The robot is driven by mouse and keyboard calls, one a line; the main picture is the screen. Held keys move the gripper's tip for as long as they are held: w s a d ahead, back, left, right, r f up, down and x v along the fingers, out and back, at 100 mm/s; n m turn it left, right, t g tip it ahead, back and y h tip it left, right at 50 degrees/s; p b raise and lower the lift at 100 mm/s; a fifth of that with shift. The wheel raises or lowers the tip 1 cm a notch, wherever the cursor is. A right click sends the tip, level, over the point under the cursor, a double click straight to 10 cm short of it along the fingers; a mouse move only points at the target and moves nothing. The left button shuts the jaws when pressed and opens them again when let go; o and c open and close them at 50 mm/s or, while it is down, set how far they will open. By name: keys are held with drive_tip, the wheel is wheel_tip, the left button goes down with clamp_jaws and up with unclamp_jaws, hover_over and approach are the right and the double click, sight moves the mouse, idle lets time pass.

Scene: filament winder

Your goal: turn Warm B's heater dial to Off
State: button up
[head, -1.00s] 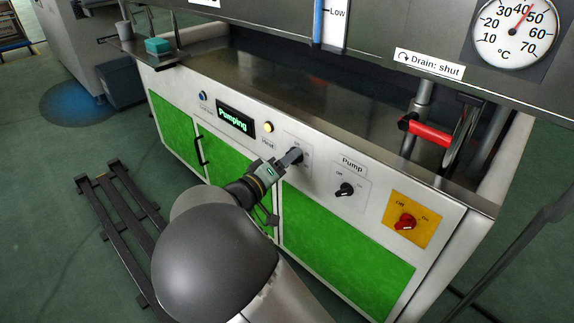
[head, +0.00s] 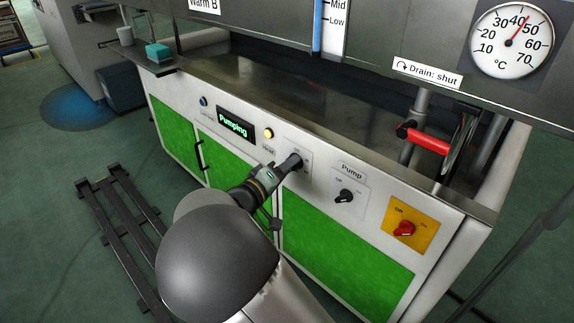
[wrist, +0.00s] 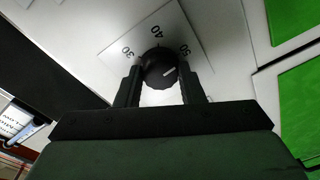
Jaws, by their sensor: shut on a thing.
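The Warm B sign (head: 204,5) is at the top of the head view, above the tank. The heater dial (wrist: 157,66), a round black knob with a white mark, shows in the wrist view on a white plate with 30, 40 and 50 printed on it. The mark lies on the knob's right side; its exact setting is unclear. My gripper (wrist: 159,88) is shut on the dial, a finger on each side.
Right of the dial are the black Pump knob (head: 344,196) and a red switch (head: 404,229) on a yellow plate. A lit yellow lamp (head: 268,133) and a display reading Pumping (head: 233,123) are to the left. A red handle (head: 429,139) is above right.

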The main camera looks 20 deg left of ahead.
drive_tip(key=n+h+p, duration=0.1)
drive_tip(key=n+p, duration=0.7)
drive_tip(key=n, duration=0.3)
drive_tip(key=n+g+p, duration=0.1)
drive_tip(key=n+p, duration=0.7)
drive_tip(key=n, duration=0.3)
drive_tip(key=n+h+p, duration=0.1)
drive_tip(key=n+p, duration=0.7)
drive_tip(key=n, duration=0.3)
drive_tip(key=shift+a+h, duration=0.2)
drive_tip(key=shift+h, duration=0.1)
idle(0.4)
drive_tip(key=o, duration=1)
